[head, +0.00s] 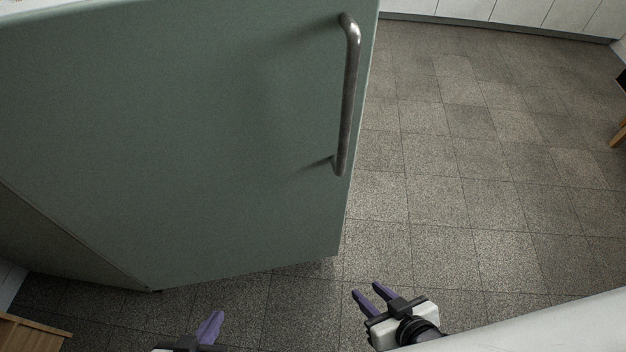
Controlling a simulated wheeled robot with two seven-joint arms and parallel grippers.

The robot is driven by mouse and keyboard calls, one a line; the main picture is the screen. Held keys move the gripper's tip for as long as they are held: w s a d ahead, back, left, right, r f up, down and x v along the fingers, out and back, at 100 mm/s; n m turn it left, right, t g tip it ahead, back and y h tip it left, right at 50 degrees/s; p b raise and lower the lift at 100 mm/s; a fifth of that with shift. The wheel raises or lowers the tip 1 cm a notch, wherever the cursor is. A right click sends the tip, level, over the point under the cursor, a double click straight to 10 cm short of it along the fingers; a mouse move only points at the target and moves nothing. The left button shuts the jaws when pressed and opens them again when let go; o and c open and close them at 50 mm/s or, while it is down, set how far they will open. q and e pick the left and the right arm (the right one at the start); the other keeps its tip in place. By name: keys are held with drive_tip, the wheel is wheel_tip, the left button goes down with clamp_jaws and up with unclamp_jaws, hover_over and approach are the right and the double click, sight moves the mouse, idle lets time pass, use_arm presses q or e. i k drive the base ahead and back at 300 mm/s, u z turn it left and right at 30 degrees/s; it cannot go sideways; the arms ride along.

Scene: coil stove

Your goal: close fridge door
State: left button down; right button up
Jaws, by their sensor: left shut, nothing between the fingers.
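The fridge door (190,130) is a large pale green panel filling the upper left of the head view. It stands swung out over the floor. A vertical metal bar handle (350,100) is fixed near its right edge. A darker panel (60,245) meets the door at the lower left; I cannot tell how wide the door's opening is. My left gripper (215,318) is shut and empty at the bottom edge, below the door and apart from it. My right gripper (368,291) is open and empty, just below and right of the door's lower right corner, not touching it.
Grey tiled floor (470,180) lies clear to the right of the door. White cabinets (520,12) line the back. A wooden piece (30,335) is at the lower left corner, and a wooden leg (618,133) shows at the right edge.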

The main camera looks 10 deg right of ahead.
sight(185, 142)
drive_tip(key=k, duration=0.45)
drive_tip(key=z, duration=2.15)
drive_tip(key=i, duration=1.25)
drive_tip(key=u, duration=2.3)
